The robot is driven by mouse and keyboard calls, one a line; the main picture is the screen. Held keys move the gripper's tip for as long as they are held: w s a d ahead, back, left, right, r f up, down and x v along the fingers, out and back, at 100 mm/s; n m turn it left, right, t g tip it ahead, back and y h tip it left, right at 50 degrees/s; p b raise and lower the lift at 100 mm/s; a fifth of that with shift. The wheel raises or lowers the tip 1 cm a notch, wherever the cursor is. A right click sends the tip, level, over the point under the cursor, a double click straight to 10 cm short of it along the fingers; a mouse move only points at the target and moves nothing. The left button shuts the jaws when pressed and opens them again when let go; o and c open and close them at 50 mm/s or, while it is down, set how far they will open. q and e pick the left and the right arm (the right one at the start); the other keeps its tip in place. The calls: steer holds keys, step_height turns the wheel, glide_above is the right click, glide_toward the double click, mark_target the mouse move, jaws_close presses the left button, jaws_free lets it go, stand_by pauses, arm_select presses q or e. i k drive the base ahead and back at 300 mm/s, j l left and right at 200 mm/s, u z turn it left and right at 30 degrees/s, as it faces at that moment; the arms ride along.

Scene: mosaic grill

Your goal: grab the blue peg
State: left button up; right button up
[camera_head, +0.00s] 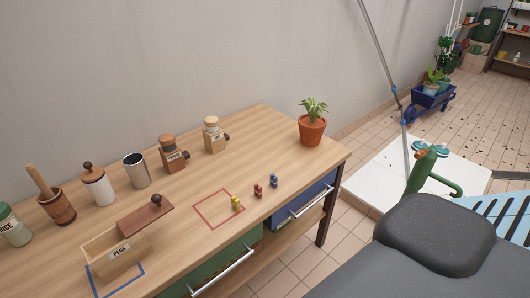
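The blue peg (274,181) stands upright on the wooden table near its front edge, towards the right end. The red peg (258,190) stands just left of it, and the yellow peg (236,203) stands further left, by the right side of a red square outline (203,207) marked on the tabletop. Neither of my grippers is in view, and nothing is touching the blue peg.
A wooden box labelled PEGS (118,252) with a knobbed lid (146,221) stands at left by a blue outline. Jars, a metal cup (136,171) and mills line the back. A potted plant (312,130) stands at the right end. Drawer handles (312,201) project in front.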

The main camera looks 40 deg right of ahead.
mark_target(273, 181)
steer(key=z, duration=1.2)
steer(key=j+z, duration=0.45)
